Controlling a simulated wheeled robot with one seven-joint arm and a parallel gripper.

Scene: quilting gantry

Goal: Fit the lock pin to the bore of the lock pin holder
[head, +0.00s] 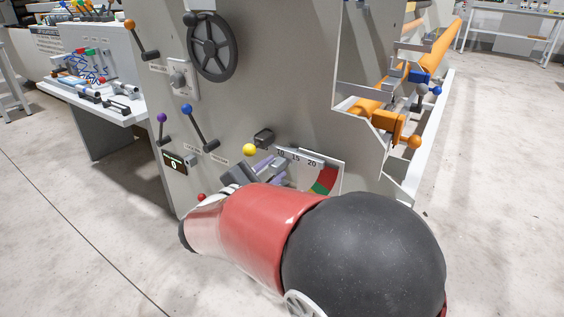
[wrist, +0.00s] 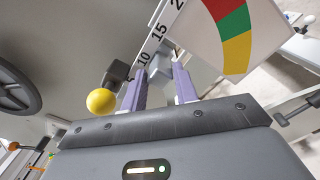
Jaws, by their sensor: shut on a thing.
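My gripper (wrist: 162,72) has its purple fingers apart and shut on a small grey piece (wrist: 159,80), which I take to be the lock pin; little of it shows. In the head view my gripper (head: 270,165) is low against the grey machine panel, just below the number scale, and my red arm hides much of it. A dark block (head: 264,137) sticks out of the panel above the fingers; it also shows in the wrist view (wrist: 115,74). It may be the lock pin holder, but its bore cannot be made out. The pin looks apart from it.
A yellow ball knob (head: 249,150) is close left of my fingers. A red-green-yellow gauge (head: 324,181) lies to the right. Levers with blue (head: 187,109) and purple (head: 161,118) knobs and a handwheel (head: 213,46) project from the panel. Open floor lies to the left.

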